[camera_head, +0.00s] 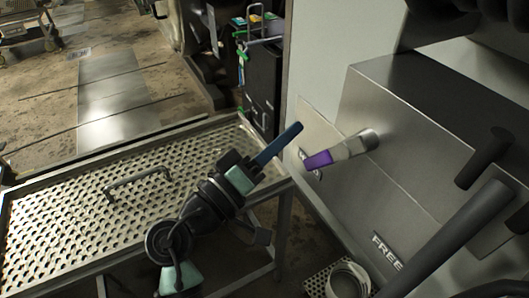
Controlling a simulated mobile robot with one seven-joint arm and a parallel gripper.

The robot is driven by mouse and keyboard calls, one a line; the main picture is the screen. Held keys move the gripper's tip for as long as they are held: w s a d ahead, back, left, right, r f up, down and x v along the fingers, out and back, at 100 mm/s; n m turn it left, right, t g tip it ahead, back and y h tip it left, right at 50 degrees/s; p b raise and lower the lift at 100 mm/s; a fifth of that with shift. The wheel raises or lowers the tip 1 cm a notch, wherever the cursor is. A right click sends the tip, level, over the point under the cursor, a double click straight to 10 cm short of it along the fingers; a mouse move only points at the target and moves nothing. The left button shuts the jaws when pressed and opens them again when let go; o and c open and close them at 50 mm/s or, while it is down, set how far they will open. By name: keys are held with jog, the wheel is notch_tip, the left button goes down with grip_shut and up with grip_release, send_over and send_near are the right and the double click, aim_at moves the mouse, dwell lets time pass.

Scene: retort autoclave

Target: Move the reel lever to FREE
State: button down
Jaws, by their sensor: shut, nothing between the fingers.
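The reel lever (348,148) is a pale metal bar with a purple tip, mounted on the sloping steel housing at the right. It points left and slightly down from its round pivot. A small label (308,163) beside the purple tip is mostly hidden, so I cannot read it. The FREE label (387,251) is on the housing below and right of the lever. My gripper (292,132) is shut and empty, its blue fingers pointing up and right. In the picture the fingertips are just above and left of the purple tip, with a visible gap; depth is unclear.
A perforated metal table (60,222) with a raised handle (137,182) lies under and left of my arm. Thick dark bars (455,232) stick out at the lower right. A coiled pale hose (348,279) is below the housing. Open floor is at the upper left.

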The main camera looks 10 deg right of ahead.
aim_at(313, 157)
jog(key=shift+s+d+f, duration=1.05)
jog(key=shift+s+d, duration=0.05)
jog(key=shift+d, duration=0.05)
jog(key=shift+s+d+f+n+y+p, duration=0.1)
jog(key=shift+s+f+n+y+p, duration=0.15)
jog(key=shift+n+p, duration=0.45)
jog(key=shift+s+d+n+y+p, duration=0.15)
jog(key=shift+s+n+y+p, duration=0.35)
jog(key=shift+p, duration=0.55)
jog(key=s+d+n+g+y+p, duration=0.1)
jog(key=s+n+p, duration=0.2)
jog(key=p, duration=0.7)
jog(key=s+d+f+n+g+y+p, duration=0.1)
jog(key=s+n+p, duration=0.3)
jog(key=n+p, duration=0.4)
jog(key=shift+d+f+g+p, duration=0.2)
jog(key=shift+d+g+p, duration=0.3)
jog(key=shift+p, duration=0.4)
